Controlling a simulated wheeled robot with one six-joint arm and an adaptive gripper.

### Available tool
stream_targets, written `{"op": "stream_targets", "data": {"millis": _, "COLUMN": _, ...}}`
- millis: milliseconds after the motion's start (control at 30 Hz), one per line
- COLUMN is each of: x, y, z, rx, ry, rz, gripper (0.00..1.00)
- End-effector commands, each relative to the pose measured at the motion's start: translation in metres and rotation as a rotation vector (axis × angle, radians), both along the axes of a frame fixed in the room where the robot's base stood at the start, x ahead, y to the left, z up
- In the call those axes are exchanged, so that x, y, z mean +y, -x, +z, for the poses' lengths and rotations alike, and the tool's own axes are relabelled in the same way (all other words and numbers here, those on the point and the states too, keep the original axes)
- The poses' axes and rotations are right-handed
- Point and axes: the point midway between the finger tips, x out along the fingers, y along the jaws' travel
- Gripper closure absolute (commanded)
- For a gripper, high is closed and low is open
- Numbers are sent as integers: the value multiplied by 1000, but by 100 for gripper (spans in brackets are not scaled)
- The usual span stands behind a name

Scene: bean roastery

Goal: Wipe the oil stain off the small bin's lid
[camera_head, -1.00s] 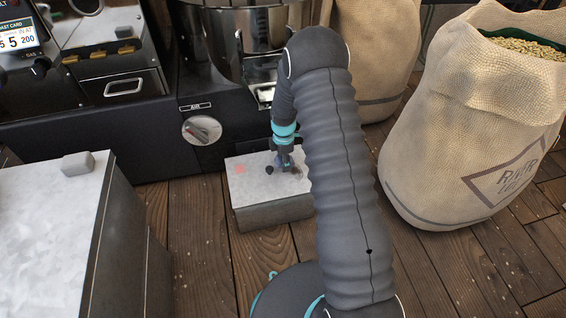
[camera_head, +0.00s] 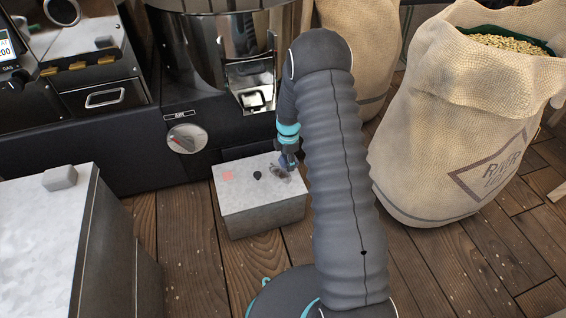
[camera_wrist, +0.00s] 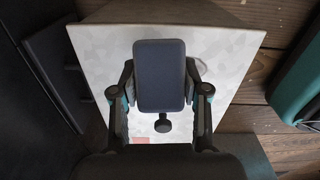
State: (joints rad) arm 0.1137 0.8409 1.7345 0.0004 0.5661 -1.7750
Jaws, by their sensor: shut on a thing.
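The small bin (camera_head: 262,220) is a low grey box on the floor with a pale mottled lid (camera_head: 240,198). A black knob (camera_head: 257,175) stands mid-lid, with a reddish patch (camera_head: 228,176) to its left. A dark brownish stain (camera_head: 279,171) lies right of the knob. My gripper (camera_head: 288,158) is over the lid's right back part, beside the stain. It is shut on a dark blue-grey block (camera_wrist: 160,75), probably a wiping pad. In the wrist view the block hides part of the lid; I cannot tell whether it touches it.
A dark machine with a dial (camera_head: 187,138) and a steel drum stands behind the bin. A burlap sack of beans (camera_head: 440,130) stands at right, another behind my arm. A pale-topped cabinet (camera_head: 40,225) with a grey block (camera_head: 60,177) is at left. Wooden floor is open in front.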

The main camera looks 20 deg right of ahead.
Motion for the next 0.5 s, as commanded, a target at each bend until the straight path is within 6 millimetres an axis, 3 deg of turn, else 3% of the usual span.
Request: {"op": "stream_targets", "data": {"millis": 500, "x": -6, "y": -15, "z": 2, "rx": 1, "ry": 0, "rz": 0, "gripper": 100}}
